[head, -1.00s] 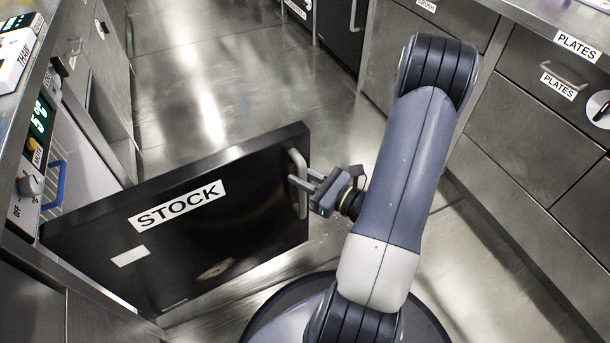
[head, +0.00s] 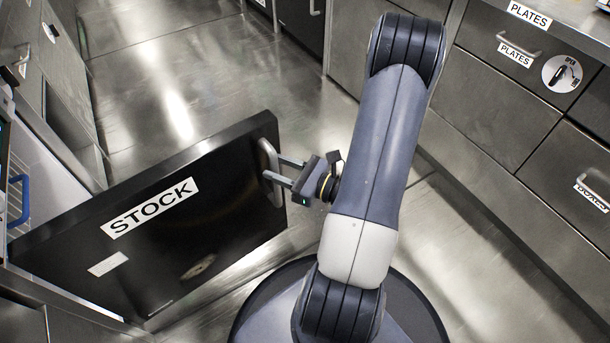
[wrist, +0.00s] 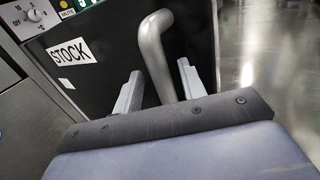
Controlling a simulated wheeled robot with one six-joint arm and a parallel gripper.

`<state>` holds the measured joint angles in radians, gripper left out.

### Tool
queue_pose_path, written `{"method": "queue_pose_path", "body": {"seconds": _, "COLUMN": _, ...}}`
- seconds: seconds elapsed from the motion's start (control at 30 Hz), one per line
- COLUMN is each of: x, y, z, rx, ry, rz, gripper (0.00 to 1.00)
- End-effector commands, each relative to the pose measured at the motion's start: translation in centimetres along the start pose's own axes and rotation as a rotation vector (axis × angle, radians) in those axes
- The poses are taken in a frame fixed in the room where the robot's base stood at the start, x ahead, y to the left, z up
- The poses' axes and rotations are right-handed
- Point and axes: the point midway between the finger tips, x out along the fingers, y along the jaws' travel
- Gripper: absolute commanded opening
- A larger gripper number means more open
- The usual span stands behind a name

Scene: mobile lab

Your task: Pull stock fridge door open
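The black stock fridge door (head: 215,215) with its white STOCK label (head: 150,207) stands swung well open at the left in the head view. Its grey vertical handle (head: 272,178) is near the door's free edge. My gripper (head: 280,172) reaches the handle from the right. In the wrist view, the handle (wrist: 158,55) passes between the two fingers of my gripper (wrist: 160,85). The fingers are spread, with a gap visible beside the bar. Contact at the hidden side of the handle cannot be seen.
Part of the fridge interior with a blue-edged rack (head: 18,200) shows at the left edge. Drawers with PLATES labels (head: 516,54) line the right side. The floor (head: 190,75) beyond the door is clear. My base is close to the door's near side.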

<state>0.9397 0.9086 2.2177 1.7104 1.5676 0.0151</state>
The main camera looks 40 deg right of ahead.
Motion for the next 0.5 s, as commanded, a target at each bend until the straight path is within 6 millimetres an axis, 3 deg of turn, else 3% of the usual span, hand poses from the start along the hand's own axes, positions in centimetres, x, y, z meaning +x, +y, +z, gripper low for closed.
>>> {"method": "queue_pose_path", "body": {"seconds": 0.5, "x": -6.9, "y": 0.0, "z": 0.1, "rx": 0.001, "ry": -0.001, "rz": -0.004, "gripper": 0.39}}
